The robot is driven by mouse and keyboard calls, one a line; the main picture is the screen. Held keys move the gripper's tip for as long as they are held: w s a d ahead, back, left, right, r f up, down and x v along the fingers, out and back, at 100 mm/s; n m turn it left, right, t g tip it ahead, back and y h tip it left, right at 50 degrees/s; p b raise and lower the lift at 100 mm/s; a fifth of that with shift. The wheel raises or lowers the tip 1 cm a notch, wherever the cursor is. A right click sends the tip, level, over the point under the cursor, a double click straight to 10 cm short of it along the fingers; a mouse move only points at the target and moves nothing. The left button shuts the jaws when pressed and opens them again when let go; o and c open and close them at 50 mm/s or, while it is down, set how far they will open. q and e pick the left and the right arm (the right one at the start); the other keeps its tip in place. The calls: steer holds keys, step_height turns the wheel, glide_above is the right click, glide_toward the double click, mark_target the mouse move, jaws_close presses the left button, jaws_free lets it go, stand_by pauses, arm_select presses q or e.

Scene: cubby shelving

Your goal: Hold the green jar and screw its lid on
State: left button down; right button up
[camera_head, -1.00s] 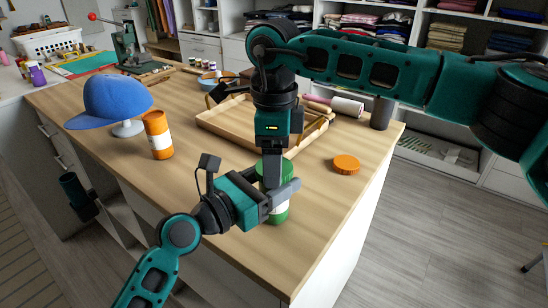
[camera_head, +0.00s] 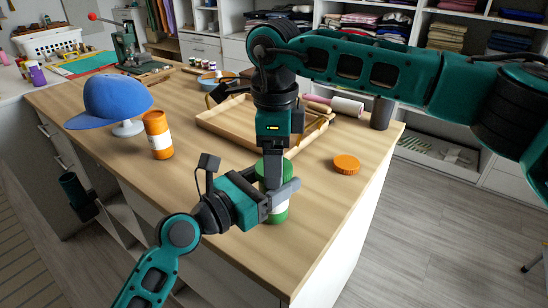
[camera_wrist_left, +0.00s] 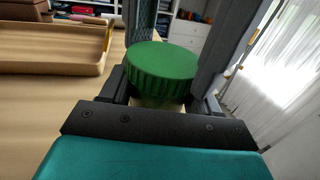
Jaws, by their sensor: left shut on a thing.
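The green jar (camera_head: 279,214), with a white label band, stands upright near the front edge of the wooden counter. Its ridged green lid (camera_wrist_left: 162,70) sits on top of the jar in the left wrist view; whether it is threaded tight cannot be seen. My left gripper (camera_head: 283,198) is shut on the jar's body from the left, below the lid. My right gripper (camera_head: 273,172) points straight down over the jar, and its fingers stand on either side of the lid. Whether they press on the lid is unclear. The fingers hide part of the lid in the head view.
An orange lid (camera_head: 346,164) lies to the right. An orange jar (camera_head: 158,136) and a blue cap on a stand (camera_head: 113,100) are to the left. A wooden tray (camera_head: 222,134) lies behind my grippers. Bare counter lies between the orange jar and the green jar.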

steer(key=o, duration=0.4)
steer(key=shift+r, duration=0.15)
steer(key=shift+r, duration=2.15)
steer(key=shift+o, duration=0.5)
step_height(320, 180, up, 12)
